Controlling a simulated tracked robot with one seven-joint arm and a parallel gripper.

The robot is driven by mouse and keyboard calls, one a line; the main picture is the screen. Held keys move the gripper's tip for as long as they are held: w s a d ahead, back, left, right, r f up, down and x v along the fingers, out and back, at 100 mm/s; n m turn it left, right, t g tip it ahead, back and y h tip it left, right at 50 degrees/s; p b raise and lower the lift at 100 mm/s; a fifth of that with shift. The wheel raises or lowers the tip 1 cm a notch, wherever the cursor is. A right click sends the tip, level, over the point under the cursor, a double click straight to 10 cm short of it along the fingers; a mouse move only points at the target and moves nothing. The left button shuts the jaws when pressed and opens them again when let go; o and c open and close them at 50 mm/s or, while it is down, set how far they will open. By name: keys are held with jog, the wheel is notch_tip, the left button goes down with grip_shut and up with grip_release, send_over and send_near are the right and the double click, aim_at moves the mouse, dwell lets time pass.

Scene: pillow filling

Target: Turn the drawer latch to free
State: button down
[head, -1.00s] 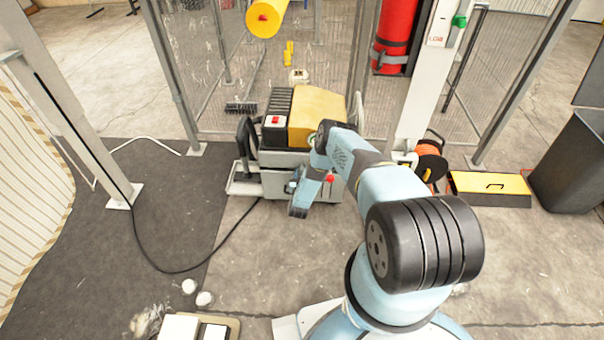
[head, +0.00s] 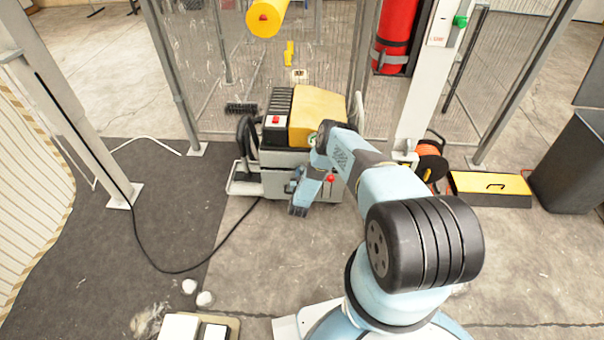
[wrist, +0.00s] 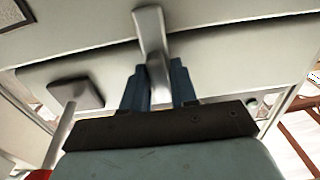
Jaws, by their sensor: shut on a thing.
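The drawer latch (wrist: 150,28) is a light grey metal lever in the wrist view. It stands slightly tilted across the dark seam between two pale panels. My gripper (wrist: 158,82) has its two blue fingers on either side of the lever's lower part, shut on it. The pale drawer front (wrist: 225,65) lies below the seam. In the head view my arm reaches the grey machine (head: 275,185) with the yellow cover (head: 318,108). The latch and fingertips cannot be made out there, hidden behind my wrist.
A red knob (head: 331,178) is on the machine's front, close to my wrist. A dark square pad (wrist: 78,92) is left of my fingers. A black cable (head: 190,270) runs over the floor. An orange cable reel (head: 431,162) and a yellow-topped box (head: 490,184) stand to the right.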

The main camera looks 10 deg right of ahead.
jog(key=shift+a, duration=0.1)
jog(key=n, duration=0.4)
jog(key=shift+a+n, duration=0.15)
jog(key=shift+n, duration=0.15)
jog(key=n, duration=0.4)
jog(key=shift+a+f+n, duration=0.1)
jog(key=shift+n, duration=0.2)
jog(key=shift+a+f+n, duration=0.1)
jog(key=shift+n, duration=2.1)
jog(key=shift+a+f+n, duration=0.1)
jog(key=shift+n, duration=2.1)
jog(key=shift+d, duration=0.1)
jog(key=c, duration=1.1)
grip_release()
jog(key=shift+f, duration=0.1)
jog(key=shift+c, duration=0.2)
jog(key=shift+o, duration=0.3)
jog(key=shift+d, duration=0.15)
